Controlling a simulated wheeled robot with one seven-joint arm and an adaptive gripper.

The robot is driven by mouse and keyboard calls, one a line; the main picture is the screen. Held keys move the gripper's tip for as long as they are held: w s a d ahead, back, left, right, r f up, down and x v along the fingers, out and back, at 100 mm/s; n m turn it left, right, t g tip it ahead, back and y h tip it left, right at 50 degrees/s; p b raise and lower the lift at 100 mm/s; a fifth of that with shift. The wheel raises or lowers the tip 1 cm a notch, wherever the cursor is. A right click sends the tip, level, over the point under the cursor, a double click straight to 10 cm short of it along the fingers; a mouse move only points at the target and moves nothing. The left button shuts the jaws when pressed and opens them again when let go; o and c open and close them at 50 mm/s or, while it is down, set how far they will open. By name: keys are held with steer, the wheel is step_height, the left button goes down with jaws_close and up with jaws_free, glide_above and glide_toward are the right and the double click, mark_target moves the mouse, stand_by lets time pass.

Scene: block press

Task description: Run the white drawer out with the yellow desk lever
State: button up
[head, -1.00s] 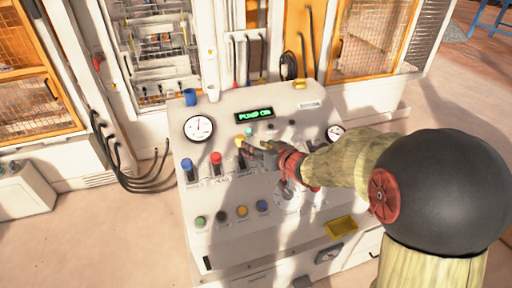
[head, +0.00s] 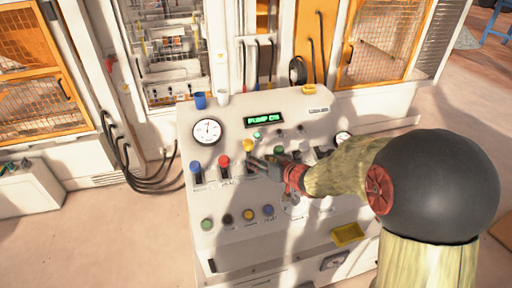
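The yellow desk lever (head: 248,146) stands up from the sloped white desk in the head view, to the right of the red lever (head: 223,162). My gripper (head: 260,163) is just below and right of its yellow knob, close to its stem. I cannot tell whether they touch. The fingers are small and dark, and I cannot tell whether they are open or shut. I cannot pick out the white drawer for sure; white tray-like shapes (head: 172,72) show inside the open press bay behind the desk.
A blue lever (head: 195,167) stands left of the red one, and a green knob (head: 277,151) shows right of the yellow lever. A display (head: 264,120) reads "PUMP ON". Several buttons line the lower desk. A blue cup (head: 200,100) stands at the desk's back edge.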

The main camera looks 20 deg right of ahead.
mark_target(251, 147)
step_height(251, 147, down, 7)
steer(key=w+a+m+t+p, duration=0.1)
steer(key=a, duration=0.2)
steer(key=d+r+t, duration=0.1)
steer(key=r, duration=0.1)
steer(key=w+d+r+t, duration=0.1)
steer(key=r, duration=0.1)
steer(key=w+d+r+t, duration=0.1)
steer(key=r+t, duration=0.1)
steer(key=shift+h, duration=0.3)
steer(key=shift+w+a+r, duration=0.1)
steer(key=shift+r, duration=0.05)
steer(key=shift+w+a+p, duration=0.25)
steer(key=shift+w+p, duration=0.1)
steer(key=shift+w, duration=0.9)
steer(key=shift+w+a+p, duration=0.3)
steer(key=shift+w+p, duration=0.05)
steer(key=shift+w, duration=0.9)
steer(key=shift+w+a+p, duration=0.25)
steer(key=shift+w+p, duration=0.1)
steer(key=shift+w, duration=0.9)
steer(key=shift+c, duration=0.2)
steer(key=c, duration=1.1)
jaws_close()
